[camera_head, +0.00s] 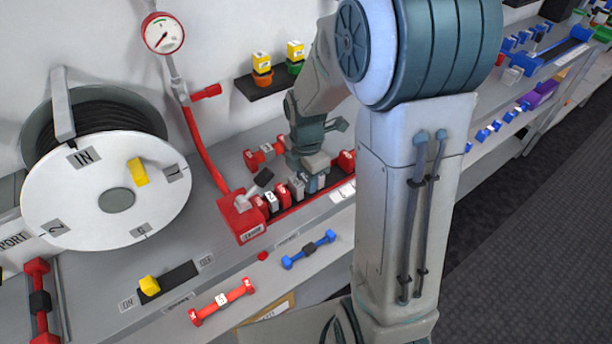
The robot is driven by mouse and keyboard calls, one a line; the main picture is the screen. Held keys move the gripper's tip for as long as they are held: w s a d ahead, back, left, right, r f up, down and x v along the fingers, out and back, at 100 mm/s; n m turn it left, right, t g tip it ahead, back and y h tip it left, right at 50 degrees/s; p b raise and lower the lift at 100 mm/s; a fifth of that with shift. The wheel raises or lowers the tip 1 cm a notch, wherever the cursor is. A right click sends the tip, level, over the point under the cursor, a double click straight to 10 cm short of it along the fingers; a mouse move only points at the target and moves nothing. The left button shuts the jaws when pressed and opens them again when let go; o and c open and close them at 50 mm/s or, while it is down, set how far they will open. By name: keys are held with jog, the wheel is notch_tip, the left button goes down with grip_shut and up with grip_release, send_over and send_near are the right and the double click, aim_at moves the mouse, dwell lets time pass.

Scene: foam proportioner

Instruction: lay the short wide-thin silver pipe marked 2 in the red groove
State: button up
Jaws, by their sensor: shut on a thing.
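My gripper (308,172) points down over the red groove (240,218), near the back of the bench. It is shut on a small grey-silver piece (313,184), which looks like the short silver pipe. The piece is low, at the groove, among the parts in it. The jaws and neighbouring parts hide most of it, so I cannot read its mark or tell whether it touches the groove. Red, white-labelled and grey parts (283,193) stand in the groove to the left of my gripper.
A hose reel (117,198) stands at left and a red pipe with a gauge (164,33) rises behind. A red pipe (221,301) and a blue pipe (308,249) lie on the front ledge. A small shelf (268,84) holds yellow-topped parts. My arm hides the bench's middle right.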

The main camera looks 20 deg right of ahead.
aim_at(306, 177)
jog(key=shift+f, duration=0.2)
jog(key=o, duration=1)
jog(key=shift+o, duration=0.2)
notch_tip(306, 177, up, 12)
jog(key=s+r+m+t, duration=0.2)
jog(key=s+m, duration=1.2)
jog(key=m, duration=0.7)
jog(key=shift+m+t, duration=0.4)
jog(key=shift+t, duration=0.1)
